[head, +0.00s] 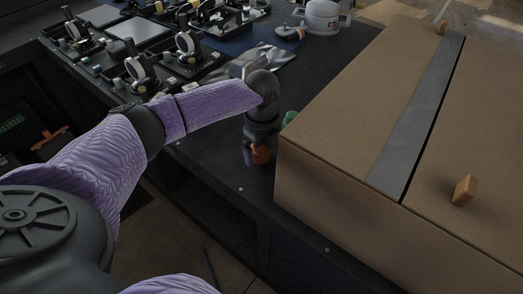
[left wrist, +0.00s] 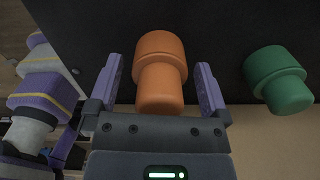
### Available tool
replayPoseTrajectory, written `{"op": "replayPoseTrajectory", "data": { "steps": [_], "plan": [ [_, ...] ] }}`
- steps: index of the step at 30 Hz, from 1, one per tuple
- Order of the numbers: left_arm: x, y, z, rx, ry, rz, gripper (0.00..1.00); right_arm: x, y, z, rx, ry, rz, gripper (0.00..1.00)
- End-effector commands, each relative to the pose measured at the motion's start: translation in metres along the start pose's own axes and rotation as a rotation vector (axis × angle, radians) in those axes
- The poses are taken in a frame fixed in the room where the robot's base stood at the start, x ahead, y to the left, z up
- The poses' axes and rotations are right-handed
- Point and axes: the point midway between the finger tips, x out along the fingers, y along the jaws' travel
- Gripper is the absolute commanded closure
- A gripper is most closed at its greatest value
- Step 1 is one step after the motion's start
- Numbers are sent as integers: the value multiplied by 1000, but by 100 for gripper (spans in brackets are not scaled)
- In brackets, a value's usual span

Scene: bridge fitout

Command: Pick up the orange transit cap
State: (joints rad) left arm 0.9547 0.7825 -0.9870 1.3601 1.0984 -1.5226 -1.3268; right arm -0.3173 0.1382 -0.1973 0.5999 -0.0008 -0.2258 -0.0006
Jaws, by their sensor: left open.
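The orange transit cap (left wrist: 161,62) shows in the left wrist view as a stepped cylinder, wide at the far end and narrower near the palm. My left gripper (left wrist: 160,82) is open, with one purple finger on each side of the cap and visible gaps between. In the head view the cap (head: 261,155) is partly hidden by my left gripper (head: 255,150), which points down at the dark counter beside the cardboard box. My right gripper is not seen.
A green cap (left wrist: 277,78) stands just right of the left gripper; it also shows in the head view (head: 290,118). A large cardboard box (head: 330,150) fills the right side close by. Dark consoles (head: 150,75) and a crumpled silver bag (head: 262,60) lie behind.

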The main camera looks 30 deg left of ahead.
Motion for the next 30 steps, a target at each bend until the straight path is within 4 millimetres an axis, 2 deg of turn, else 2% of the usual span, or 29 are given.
{"op": "replayPoseTrajectory", "data": {
  "steps": [5, 19, 26, 30],
  "plan": [
    [0, 0, 0, 0, 0, -1, 0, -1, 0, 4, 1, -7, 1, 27],
    [-1, 0, 0, 0, 0, -1, 100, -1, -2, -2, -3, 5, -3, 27],
    [-4, 0, 0, 0, 0, -2, 100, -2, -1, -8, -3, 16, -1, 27],
    [-37, 0, 0, 0, -1, -6, 100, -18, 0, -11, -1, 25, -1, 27]
  ]
}}
